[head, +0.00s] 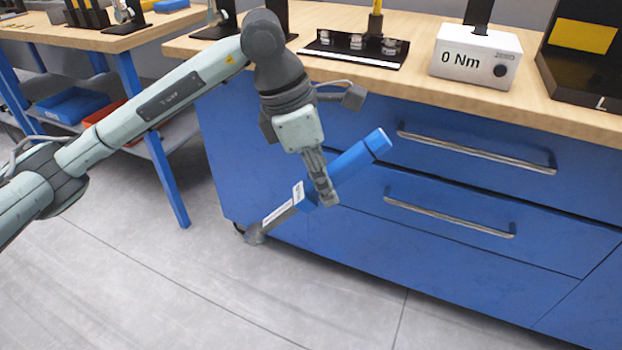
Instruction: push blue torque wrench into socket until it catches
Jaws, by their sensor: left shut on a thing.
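The blue torque wrench (349,161) is tilted in front of the blue drawer cabinet, below the bench top. Its blue handle end points up and right, and its grey shaft and head run down to the left. My left gripper (328,195) is shut on the wrench near the lower end of its blue handle. My right gripper is not in view.
The wooden bench top (400,85) overhangs the cabinet with its two drawer handles (478,153). A white box reading "0 Nm" (476,60) and a black case (575,85) stand on it. A second bench (95,40) is at left. The grey floor (200,290) is clear.

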